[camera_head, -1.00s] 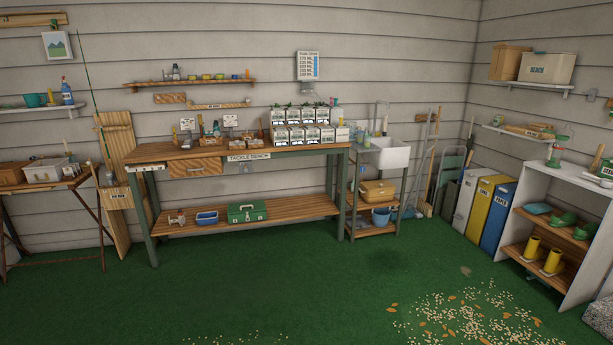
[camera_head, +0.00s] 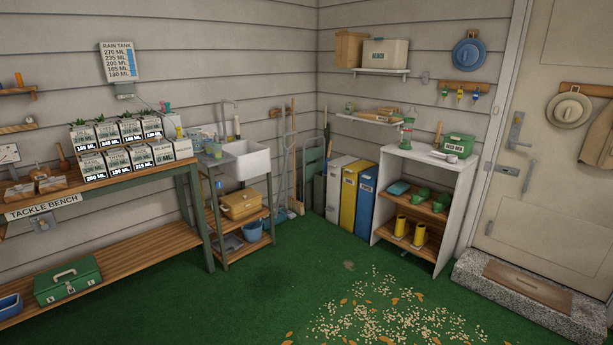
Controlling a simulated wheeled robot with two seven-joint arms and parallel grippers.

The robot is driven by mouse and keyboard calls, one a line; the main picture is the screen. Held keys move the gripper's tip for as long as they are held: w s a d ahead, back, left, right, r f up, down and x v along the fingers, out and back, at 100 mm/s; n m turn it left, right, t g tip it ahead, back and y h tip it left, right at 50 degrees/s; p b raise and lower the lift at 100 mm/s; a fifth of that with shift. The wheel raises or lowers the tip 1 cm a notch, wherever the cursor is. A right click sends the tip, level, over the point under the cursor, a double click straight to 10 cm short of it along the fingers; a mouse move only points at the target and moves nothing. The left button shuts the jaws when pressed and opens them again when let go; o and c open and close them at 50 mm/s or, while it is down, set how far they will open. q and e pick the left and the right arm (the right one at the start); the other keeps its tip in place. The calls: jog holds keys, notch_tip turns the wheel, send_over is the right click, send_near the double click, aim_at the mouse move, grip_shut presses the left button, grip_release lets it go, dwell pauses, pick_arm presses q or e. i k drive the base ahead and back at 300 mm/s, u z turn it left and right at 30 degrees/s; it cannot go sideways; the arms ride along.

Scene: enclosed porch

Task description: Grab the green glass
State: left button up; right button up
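A small greenish cup-like thing (camera_head: 217,150) stands on the side stand left of the white sink; it is too small to tell if it is glass. Another small green thing (camera_head: 349,106) stands on the left end of the wall shelf in the corner. I cannot tell which of these is the green glass. Neither of my grippers is in view.
The tackle bench (camera_head: 130,180) carries several white cartons at the left. The white sink (camera_head: 246,160) stands beside it. A white cabinet (camera_head: 460,180) and a stone step (camera_head: 530,295) are at the right. The green floor is open, with scattered chips (camera_head: 385,315).

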aim_at(217, 146)
jog(key=z, duration=0.25)
jog(key=i, duration=1.75)
jog(key=u, duration=0.35)
jog(key=i, duration=1)
jog(key=u, duration=1.4)
jog(key=i, duration=0.9)
jog(key=u, duration=0.65)
